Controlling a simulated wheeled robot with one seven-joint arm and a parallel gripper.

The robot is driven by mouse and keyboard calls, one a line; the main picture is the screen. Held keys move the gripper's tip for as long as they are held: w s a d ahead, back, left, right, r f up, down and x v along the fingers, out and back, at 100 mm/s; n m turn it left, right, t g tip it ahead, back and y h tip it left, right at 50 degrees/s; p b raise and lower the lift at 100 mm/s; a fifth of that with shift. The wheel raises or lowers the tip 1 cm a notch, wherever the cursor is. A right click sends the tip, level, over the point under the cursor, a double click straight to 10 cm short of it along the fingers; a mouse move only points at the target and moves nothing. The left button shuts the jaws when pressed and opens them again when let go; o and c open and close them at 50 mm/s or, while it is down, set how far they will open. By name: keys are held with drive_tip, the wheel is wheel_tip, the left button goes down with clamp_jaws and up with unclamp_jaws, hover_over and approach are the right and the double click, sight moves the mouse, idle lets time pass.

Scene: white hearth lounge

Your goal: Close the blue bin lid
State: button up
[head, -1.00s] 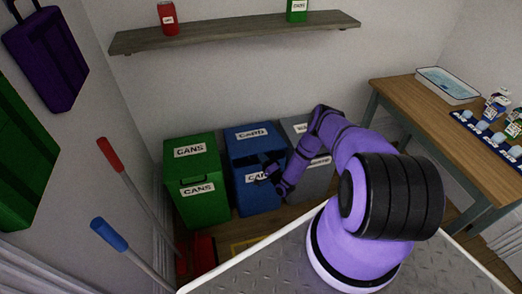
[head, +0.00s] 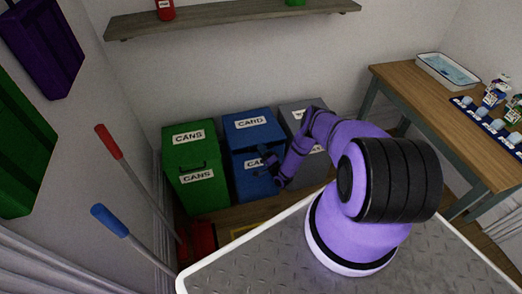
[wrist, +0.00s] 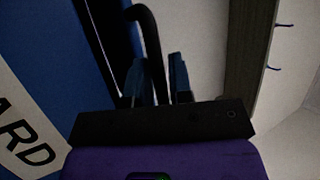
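The blue bin (head: 250,178) stands between a green and a grey bin. Its lid (head: 252,135) is raised a little, with a dark gap below its front edge. My gripper (head: 268,163) is at the front of the blue bin, near the lid's front edge. In the wrist view, the two fingers of my gripper (wrist: 158,80) are apart, and a black curved handle (wrist: 148,32) runs down between them. I cannot tell whether they touch it. Blue panel (wrist: 45,50) with a white label lies left of the fingers. My arm hides part of the grey bin.
The green bin (head: 190,153) is on the left and the grey bin (head: 296,117) on the right. A shelf (head: 235,20) hangs above. Red-ended (head: 108,140) and blue-ended (head: 108,219) handles lean at left. A wooden table (head: 420,95) stands at right.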

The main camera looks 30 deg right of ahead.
drive_tip(key=shift+o, duration=0.6)
drive_tip(key=shift+w+r, duration=0.1)
drive_tip(key=s+d, duration=0.2)
drive_tip(key=s, duration=1.1)
drive_tip(key=shift+s+f, duration=0.15)
drive_tip(key=shift+f, duration=0.2)
